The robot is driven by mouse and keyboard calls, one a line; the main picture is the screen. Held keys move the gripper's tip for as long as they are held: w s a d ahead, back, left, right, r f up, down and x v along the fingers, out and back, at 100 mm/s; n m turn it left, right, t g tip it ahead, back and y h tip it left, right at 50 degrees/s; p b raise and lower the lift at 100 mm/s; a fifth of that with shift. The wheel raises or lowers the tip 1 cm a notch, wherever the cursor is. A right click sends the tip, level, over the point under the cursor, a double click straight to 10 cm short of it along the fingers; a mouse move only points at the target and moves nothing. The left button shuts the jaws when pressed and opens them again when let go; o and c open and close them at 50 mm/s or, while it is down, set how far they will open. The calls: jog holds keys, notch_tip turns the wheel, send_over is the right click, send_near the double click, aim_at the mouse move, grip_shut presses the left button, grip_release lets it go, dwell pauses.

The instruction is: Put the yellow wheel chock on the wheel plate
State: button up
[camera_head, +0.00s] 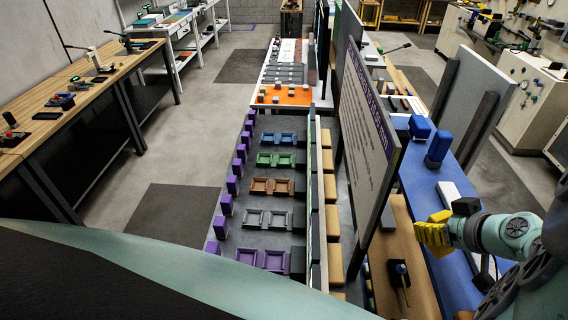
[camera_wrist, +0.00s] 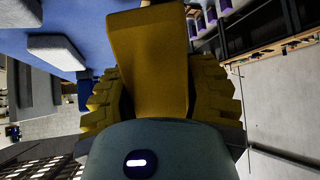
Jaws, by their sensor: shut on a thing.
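My gripper (camera_head: 432,234) has stepped yellow fingers and is held over the blue bench top at the right in the head view. In the wrist view, my gripper (camera_wrist: 157,92) is shut on the yellow wheel chock (camera_wrist: 150,55), a smooth yellow block between its two fingers. The chock's far end sticks out past the fingers; its near end is hidden behind the gripper's palm. In the head view I cannot tell the chock apart from the yellow fingers. I cannot tell which thing is the wheel plate.
A tall grey signboard (camera_head: 365,140) stands left of my gripper. The blue bench (camera_head: 420,185) bears blue blocks (camera_head: 438,148) and a white block (camera_head: 457,195). Open floor (camera_head: 165,155) is at the left.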

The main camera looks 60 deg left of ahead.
jog(key=s+d+p, duration=0.2)
jog(key=s+d, duration=0.1)
jog(key=s, duration=0.4)
jog(key=w+d+r+m+t+h+p, duration=0.3)
jog(key=w+d+r+m, duration=0.3)
jog(key=w+r, duration=0.4)
jog(key=w+d+r+m+t+h+p, duration=0.3)
jog(key=w+d+r+m+h+p, duration=0.2)
jog(key=w+r+m, duration=0.4)
jog(key=shift+w+d+r+t+h, duration=0.4)
jog(key=shift+w+d+r, duration=0.05)
jog(key=shift+d, duration=0.25)
